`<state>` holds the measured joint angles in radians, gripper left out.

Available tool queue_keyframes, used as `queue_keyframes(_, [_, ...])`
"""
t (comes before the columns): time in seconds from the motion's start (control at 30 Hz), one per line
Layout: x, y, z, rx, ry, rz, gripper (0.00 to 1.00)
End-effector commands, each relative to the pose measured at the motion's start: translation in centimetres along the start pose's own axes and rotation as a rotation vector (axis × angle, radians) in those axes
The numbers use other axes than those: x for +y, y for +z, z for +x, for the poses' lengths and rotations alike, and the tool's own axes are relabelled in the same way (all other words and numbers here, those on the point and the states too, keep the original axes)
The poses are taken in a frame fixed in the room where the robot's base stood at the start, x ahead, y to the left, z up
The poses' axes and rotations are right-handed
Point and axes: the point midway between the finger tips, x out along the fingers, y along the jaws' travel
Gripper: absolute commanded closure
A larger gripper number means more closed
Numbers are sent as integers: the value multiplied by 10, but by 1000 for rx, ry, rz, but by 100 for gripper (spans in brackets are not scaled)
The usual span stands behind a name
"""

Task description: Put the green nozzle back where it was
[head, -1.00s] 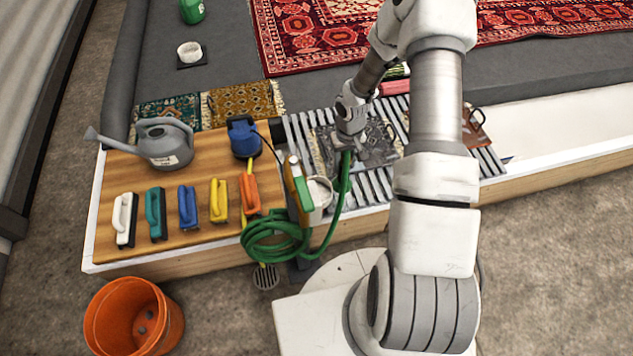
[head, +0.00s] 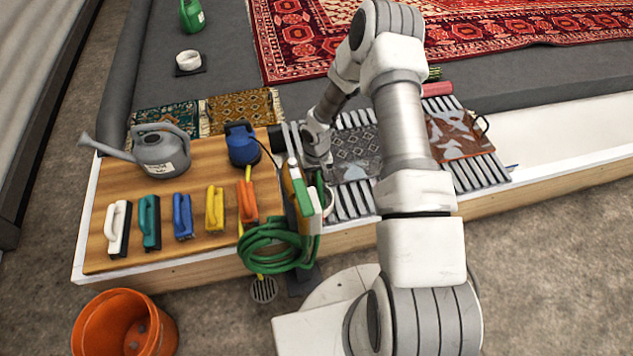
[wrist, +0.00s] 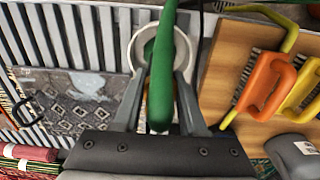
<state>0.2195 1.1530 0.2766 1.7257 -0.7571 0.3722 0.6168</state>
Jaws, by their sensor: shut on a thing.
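The green nozzle (wrist: 161,85) is between the two fingers of my gripper (wrist: 158,100) in the wrist view, and the gripper is shut on it. A round white cup-like holder (wrist: 138,42) shows behind the nozzle; I cannot tell whether they touch. In the head view my gripper (head: 319,166) is beside the green, yellow and white post (head: 305,197), and the nozzle is mostly hidden. The white holder (head: 328,201) partly shows to the right of the post. The green hose (head: 272,248) hangs coiled at the pit's front edge.
A wooden board (head: 125,245) at left carries several coloured brushes, a grey watering can (head: 162,152) and a blue device (head: 242,145). A slatted rack (head: 356,205) with a patterned piece (head: 355,150) lies at right. An orange bucket (head: 125,325) stands on the floor.

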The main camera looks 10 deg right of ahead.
Motion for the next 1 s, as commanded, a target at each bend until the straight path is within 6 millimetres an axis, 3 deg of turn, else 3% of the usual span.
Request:
queue_keyframes(0.2, [0,0,4,0,0,0,100])
queue_keyframes(0.23, [0,0,3,-1,0,1,53])
queue_keyframes(0.37, [0,0,3,-1,0,0,30])
queue_keyframes(0.77, [0,0,-3,-1,0,0,29])
queue_keyframes(1.0, [1,-1,-52,2,1,1,29])
